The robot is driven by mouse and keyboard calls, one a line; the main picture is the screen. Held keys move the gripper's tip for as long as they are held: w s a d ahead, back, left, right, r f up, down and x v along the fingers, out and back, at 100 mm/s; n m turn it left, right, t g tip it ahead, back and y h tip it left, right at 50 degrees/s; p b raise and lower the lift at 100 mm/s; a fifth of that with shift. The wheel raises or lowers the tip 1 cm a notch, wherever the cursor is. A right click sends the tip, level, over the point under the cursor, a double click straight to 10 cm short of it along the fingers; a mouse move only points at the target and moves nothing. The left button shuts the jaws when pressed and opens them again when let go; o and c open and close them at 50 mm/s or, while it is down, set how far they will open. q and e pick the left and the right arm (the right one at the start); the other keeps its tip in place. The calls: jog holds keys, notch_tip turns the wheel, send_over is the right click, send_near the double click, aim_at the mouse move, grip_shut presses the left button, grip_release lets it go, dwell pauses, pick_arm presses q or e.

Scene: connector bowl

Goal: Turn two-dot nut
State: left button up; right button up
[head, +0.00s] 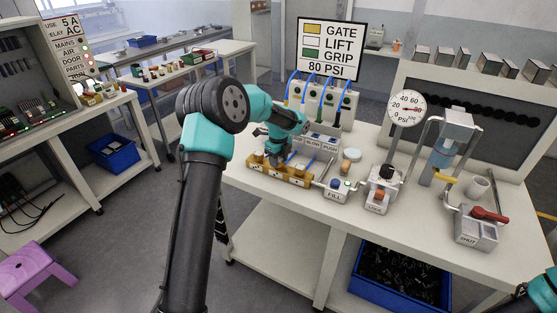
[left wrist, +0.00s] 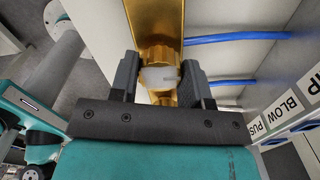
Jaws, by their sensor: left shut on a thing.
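The brass manifold block (head: 295,176) lies along the left end of the bench, with several labelled ports. My left gripper (head: 273,162) is down at its left part, and the arm hides much of the contact. In the left wrist view my left gripper (left wrist: 158,82) is shut on a brass nut (left wrist: 158,55), one dark finger on each side. A whitish tube end or plug (left wrist: 158,77) shows in the middle of the nut. I cannot make out any dots on the nut. My right gripper is out of view; only part of my right arm shows at the lower right corner.
Blue tubes (head: 317,120) run from the panel under the GATE, LIFT, GRIP sign (head: 332,48). The BLOW/PUSH box (head: 322,143) stands just behind the brass block. The FILL unit (head: 336,191), pressure gauge (head: 407,108) and red-handled SHUT valve (head: 488,214) stand to the right.

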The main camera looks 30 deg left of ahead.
pick_arm(q)
jog(key=o, duration=0.9)
jog(key=shift+r, duration=0.1)
notch_tip(320, 180, up, 17)
jog(key=shift+r, duration=0.15)
dwell(0.5)
